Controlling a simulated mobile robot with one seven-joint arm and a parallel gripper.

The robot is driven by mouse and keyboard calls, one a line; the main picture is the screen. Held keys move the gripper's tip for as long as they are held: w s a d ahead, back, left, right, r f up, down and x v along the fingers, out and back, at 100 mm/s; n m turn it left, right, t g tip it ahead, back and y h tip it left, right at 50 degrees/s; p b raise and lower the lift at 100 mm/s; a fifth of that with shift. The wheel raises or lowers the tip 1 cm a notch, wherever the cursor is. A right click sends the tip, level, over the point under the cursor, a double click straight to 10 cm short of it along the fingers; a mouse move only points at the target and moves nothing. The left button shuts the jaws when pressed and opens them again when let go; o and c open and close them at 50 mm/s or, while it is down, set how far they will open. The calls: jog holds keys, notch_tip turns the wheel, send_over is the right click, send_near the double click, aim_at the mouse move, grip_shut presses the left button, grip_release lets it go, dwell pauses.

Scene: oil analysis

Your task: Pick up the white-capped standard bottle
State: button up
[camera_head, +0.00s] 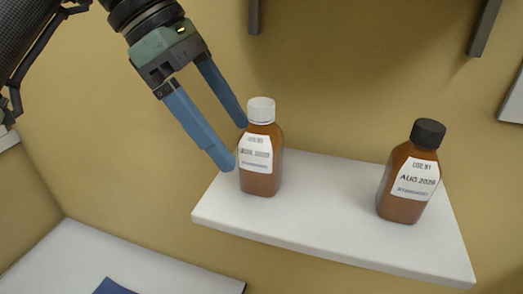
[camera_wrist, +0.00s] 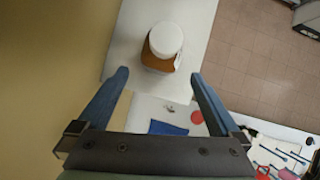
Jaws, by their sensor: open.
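The white-capped standard bottle (camera_head: 260,175) is amber with a white label and stands upright on the left part of a white shelf (camera_head: 330,235). In the wrist view its white cap (camera_wrist: 166,39) shows from above, beyond my fingertips and roughly between their lines. My gripper (camera_head: 238,147) is open and empty, with its two blue fingers pointing down toward the bottle from the upper left. In the wrist view my gripper (camera_wrist: 159,75) has its fingers spread wider than the bottle. In the head view the fingertips come close to the bottle's left side; whether they touch it I cannot tell.
A black-capped amber bottle (camera_head: 409,175) labelled AUG 2028 stands on the right part of the shelf. The shelf between the bottles is clear. The tan wall (camera_head: 330,90) is close behind. A lower white surface (camera_head: 130,265) holds a blue item (camera_head: 114,287).

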aim_at(274, 158)
jog(key=d, duration=0.3)
jog(key=shift+s+r+p, duration=0.15)
jog(key=shift+s+p, duration=0.15)
jog(key=shift+p+x, duration=0.6)
jog(key=shift+x, duration=2)
jog(key=shift+w, duration=0.1)
grip_shut()
